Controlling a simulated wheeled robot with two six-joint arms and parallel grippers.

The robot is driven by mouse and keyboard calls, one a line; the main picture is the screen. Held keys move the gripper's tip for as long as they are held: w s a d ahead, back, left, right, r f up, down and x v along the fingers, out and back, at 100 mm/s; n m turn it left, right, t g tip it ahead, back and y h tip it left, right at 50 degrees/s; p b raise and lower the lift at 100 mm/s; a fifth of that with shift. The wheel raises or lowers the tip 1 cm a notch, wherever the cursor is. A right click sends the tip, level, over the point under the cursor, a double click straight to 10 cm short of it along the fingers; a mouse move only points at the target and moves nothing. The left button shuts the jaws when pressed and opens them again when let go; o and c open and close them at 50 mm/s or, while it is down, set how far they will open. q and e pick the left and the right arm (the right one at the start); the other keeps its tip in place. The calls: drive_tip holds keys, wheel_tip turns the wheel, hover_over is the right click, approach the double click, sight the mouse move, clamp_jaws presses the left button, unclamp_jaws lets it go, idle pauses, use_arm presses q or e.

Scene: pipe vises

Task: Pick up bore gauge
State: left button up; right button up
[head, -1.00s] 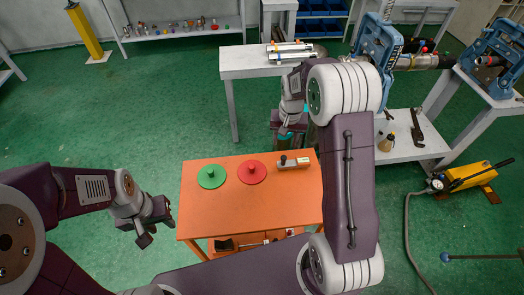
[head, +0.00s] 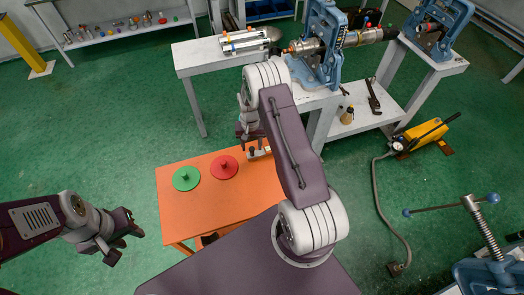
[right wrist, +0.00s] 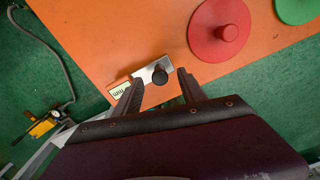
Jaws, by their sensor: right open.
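The bore gauge, a small pale grey block with a black knob and a light "mm" display, lies on the orange table. In the right wrist view the gauge (right wrist: 146,74) shows between my right gripper's fingers (right wrist: 158,78), which are apart, one on each side of the knob. I cannot tell if they touch it. In the head view the gauge (head: 262,152) is partly hidden by my right arm, with the right gripper (head: 250,138) over it. My left gripper (head: 126,246) is open and empty, left of the table.
A green disc (head: 186,178) and a red disc (head: 223,167), each with a knob, lie on the orange table (head: 215,205) beside the gauge. Blue vises (head: 322,45) and a grey workbench (head: 210,58) stand behind. A yellow pump (head: 426,135) with a hose is on the floor at right.

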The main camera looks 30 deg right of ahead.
drive_tip(key=shift+w+f, duration=0.1)
drive_tip(key=shift+f, duration=1.25)
drive_tip(key=shift+r, duration=0.1)
clamp_jaws()
